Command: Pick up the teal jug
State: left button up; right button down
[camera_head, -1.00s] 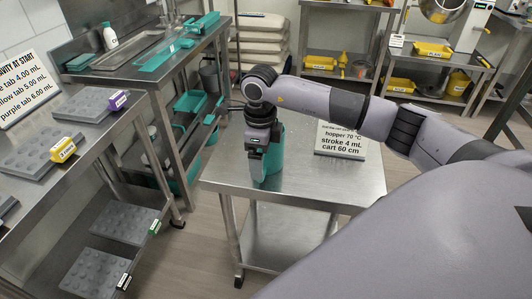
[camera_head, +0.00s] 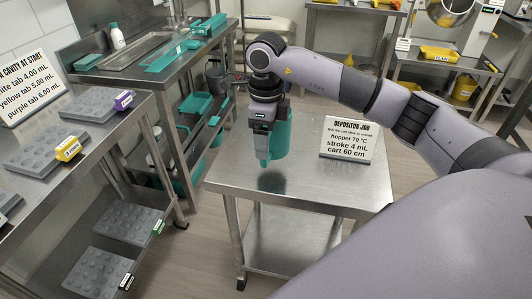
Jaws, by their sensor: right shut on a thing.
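The teal jug (camera_head: 281,140) is in the camera_head view, upright above the back left part of the steel cart (camera_head: 310,186). Its dark reflection shows on the cart top below it, apart from its base. My right gripper (camera_head: 262,157) points down at the jug's left side and is shut on it. The fingers and the wrist hide part of the jug, including where the fingers meet it. My left gripper is out of view.
A sign (camera_head: 347,138) stands on the cart right of the jug. A steel shelf at left holds grey moulds (camera_head: 95,104) with coloured tabs. A sink bench with teal trays (camera_head: 172,56) stands behind. The cart's front is clear.

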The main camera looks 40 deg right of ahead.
notch_tip(320, 180, up, 14)
jog(key=shift+p, duration=0.45)
